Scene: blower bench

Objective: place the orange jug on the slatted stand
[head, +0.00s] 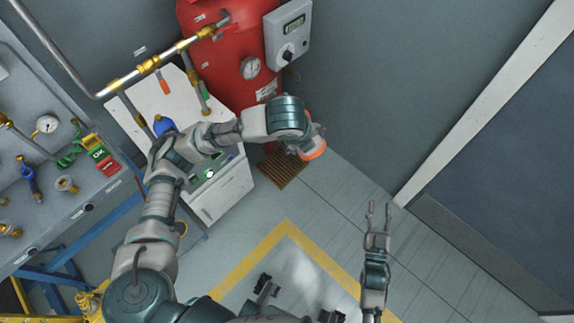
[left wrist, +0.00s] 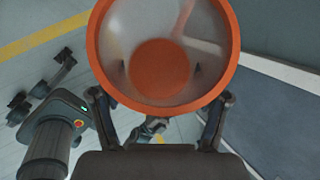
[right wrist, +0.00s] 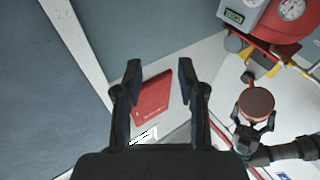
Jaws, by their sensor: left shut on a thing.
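The orange jug (head: 314,151) is in my left gripper (head: 303,143), which is shut on it. In the left wrist view the jug (left wrist: 235,45) shows as a wide orange ring between the two fingers. In the right wrist view the jug (right wrist: 257,104) shows beside the left fingers. The brown slatted stand (head: 284,172) is on the floor; in the head view it shows below and left of the jug, partly covered by my left arm. I cannot tell the jug's height above it. My right gripper (head: 378,212) is open and empty, apart from the jug.
A red tank (head: 225,60) with a gauge and a grey control box (head: 289,32) stand behind the left arm. A white cabinet (head: 222,190) is left of the stand. A red flat item (right wrist: 152,98) shows in the right wrist view. Floor right of the stand is clear.

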